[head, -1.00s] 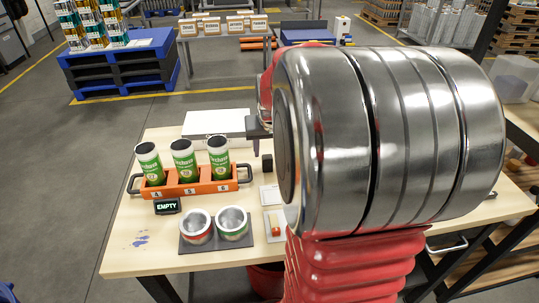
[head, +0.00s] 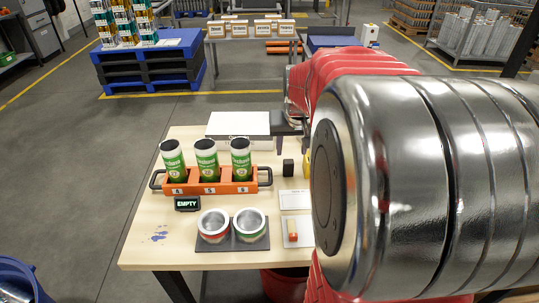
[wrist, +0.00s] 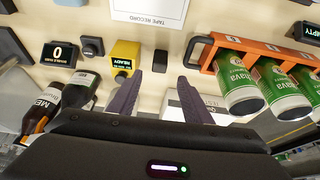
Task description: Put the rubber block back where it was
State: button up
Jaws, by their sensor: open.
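A small black block (head: 288,167), which looks like the rubber block, stands on the table right of the orange can rack. In the wrist view the black block (wrist: 160,58) shows between and just beyond the two fingertips. My gripper (wrist: 159,76) is open, with a gap on both sides of the block; I see no contact. In the head view my gripper (head: 291,143) is above and behind the block, partly hidden by my arm.
The orange rack (head: 210,187) holds three green cans. A yellow READY device (wrist: 127,54) stands close beside the block. Two open cans sit on a dark mat (head: 232,246). A red-and-tan piece (head: 292,238) lies on a white pad. Dark bottles (wrist: 60,105) stand at the wrist view's left.

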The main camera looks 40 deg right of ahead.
jog(key=shift+a, duration=0.1)
jog(key=s+a+r+n+t+y, duration=0.1)
jog(key=s+a+r+n, duration=0.1)
jog(key=a, duration=0.6)
jog(key=s+a+r+n, duration=0.1)
jog(key=a+r, duration=0.1)
jog(key=a, duration=0.6)
jog(key=s+a+f+n+t+y, duration=0.1)
jog(key=s+a+n, duration=0.2)
jog(key=s+a, duration=0.6)
jog(key=a, duration=0.3)
jog(key=shift+s+a+n+y, duration=0.15)
jog(key=shift+n+y, duration=0.15)
jog(key=shift+n, duration=0.1)
jog(key=shift+c, duration=0.6)
jog(key=shift+c, duration=1.2)
